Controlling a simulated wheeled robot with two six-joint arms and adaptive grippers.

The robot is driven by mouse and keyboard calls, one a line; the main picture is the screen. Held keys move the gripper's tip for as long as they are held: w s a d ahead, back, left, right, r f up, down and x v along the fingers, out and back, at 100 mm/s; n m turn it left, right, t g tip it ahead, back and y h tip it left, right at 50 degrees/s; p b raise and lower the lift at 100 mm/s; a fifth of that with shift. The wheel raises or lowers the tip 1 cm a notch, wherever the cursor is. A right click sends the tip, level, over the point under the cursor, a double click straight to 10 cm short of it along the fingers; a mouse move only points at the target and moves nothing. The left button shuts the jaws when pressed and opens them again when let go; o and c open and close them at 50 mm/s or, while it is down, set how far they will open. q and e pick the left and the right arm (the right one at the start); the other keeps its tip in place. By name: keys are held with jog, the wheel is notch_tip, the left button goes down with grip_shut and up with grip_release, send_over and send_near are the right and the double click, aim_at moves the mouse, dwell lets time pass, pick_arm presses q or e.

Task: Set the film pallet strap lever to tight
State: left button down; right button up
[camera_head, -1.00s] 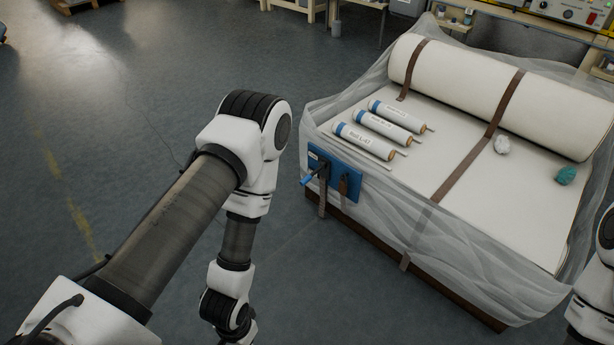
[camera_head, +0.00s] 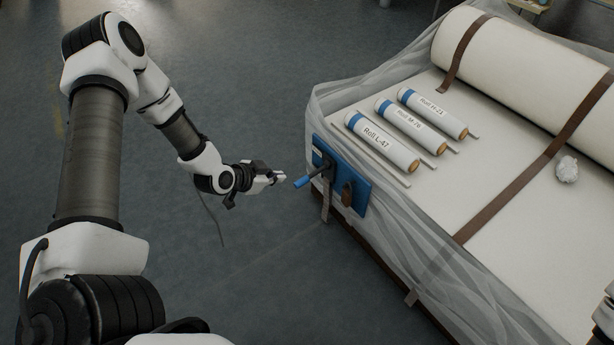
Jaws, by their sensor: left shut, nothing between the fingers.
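The film-wrapped pallet (camera_head: 404,262) stands at the right in the head view. On its near left corner is a blue plate (camera_head: 361,196) with a strap lever (camera_head: 312,176). The lever has a blue handle that sticks out to the left and slightly down. A brown strap end hangs beside it on the plate. My left gripper (camera_head: 281,178) is shut and empty, just left of the handle tip, with a small gap seeming to show between them. My right gripper is not in view; only a bit of my right arm shows at the lower right edge.
On the pallet lie three labelled rolls, Roll L-47 (camera_head: 382,142), Roll M-20 (camera_head: 411,127) and Roll H-21 (camera_head: 433,113). Behind them is a large white roll (camera_head: 500,62) with brown straps. A crumpled white wad (camera_head: 567,169) lies at the right. The floor left of the pallet is clear.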

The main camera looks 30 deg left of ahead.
pick_arm(q)
jog(key=shift+a+r+t, duration=0.3)
jog(key=shift+a, duration=0.05)
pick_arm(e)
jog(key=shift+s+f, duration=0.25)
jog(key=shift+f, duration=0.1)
pick_arm(q)
jog(key=b, duration=0.7)
send_over(303, 180)
jog(key=s, duration=0.3)
notch_tip(303, 180, down, 7)
jog(key=shift+w+a+f+b, duration=0.15)
jog(key=shift+f+b, duration=0.15)
jog(key=shift+f, duration=0.45)
jog(key=shift+w+a+f+b, duration=0.15)
jog(key=shift+f+b, duration=0.15)
jog(key=shift+f, duration=0.45)
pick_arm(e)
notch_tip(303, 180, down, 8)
pick_arm(q)
jog(key=shift+s, duration=0.1)
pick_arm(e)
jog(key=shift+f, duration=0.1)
